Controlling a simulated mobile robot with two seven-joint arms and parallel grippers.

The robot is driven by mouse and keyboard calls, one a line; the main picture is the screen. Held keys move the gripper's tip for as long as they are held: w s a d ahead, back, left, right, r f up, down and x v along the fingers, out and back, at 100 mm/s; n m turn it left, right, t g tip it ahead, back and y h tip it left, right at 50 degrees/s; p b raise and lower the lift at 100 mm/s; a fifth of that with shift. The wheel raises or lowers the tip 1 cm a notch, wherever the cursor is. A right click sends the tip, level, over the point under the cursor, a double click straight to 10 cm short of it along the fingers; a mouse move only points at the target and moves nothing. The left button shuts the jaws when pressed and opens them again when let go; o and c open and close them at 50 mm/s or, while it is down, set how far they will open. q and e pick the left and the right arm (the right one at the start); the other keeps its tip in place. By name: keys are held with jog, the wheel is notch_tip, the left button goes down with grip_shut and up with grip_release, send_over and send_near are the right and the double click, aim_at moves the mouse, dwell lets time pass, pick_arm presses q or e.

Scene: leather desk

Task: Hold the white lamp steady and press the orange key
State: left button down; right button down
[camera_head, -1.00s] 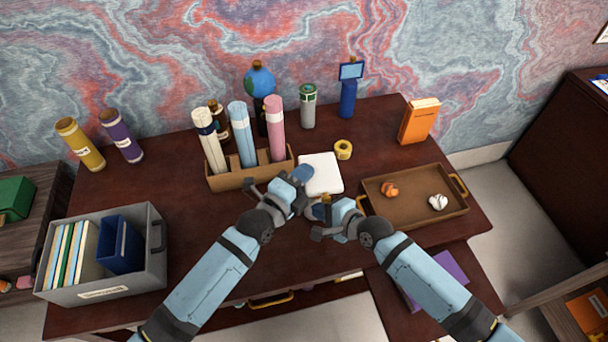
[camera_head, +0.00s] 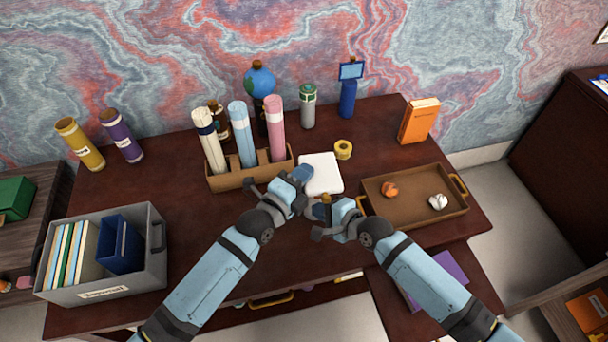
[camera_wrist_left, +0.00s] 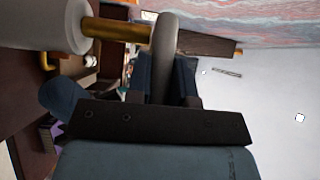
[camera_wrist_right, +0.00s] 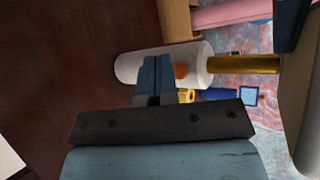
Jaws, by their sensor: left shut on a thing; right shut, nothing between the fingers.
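The white lamp's flat square head (camera_head: 321,173) shows from above in the head view. In the right wrist view, its white round base (camera_wrist_right: 135,67) and gold stem (camera_wrist_right: 243,64) show. The orange key (camera_wrist_right: 181,71) sits on the base. My left gripper (camera_head: 304,173) is shut on the edge of the lamp head, which shows edge-on in the left wrist view (camera_wrist_left: 165,45). My right gripper (camera_wrist_right: 157,62) is shut and empty, its tips in front of the base, just beside the key. I cannot tell whether they touch it.
A holder (camera_head: 228,181) with rolled tubes stands left of the lamp. A brown tray (camera_head: 415,211) with crumpled balls lies to the right. A yellow tape roll (camera_head: 343,149) lies behind the lamp. A grey bin (camera_head: 155,268) stands at the left.

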jog(key=shift+w, duration=0.1)
dwell(0.4)
jog(key=shift+w+a, duration=0.1)
jog(key=shift+w, duration=0.25)
jog(key=shift+w+a, duration=0.1)
jog(key=shift+w, duration=0.25)
dwell(0.5)
jog(key=shift+s, duration=0.2)
jog(key=shift+s+d, duration=0.2)
jog(key=shift+s, duration=0.4)
jog(key=shift+s, duration=0.1)
jog(key=s, duration=0.2)
jog(key=s+d, duration=0.1)
jog(key=s, duration=0.2)
jog(key=shift+s+d, duration=0.15)
jog(key=shift+s, duration=0.2)
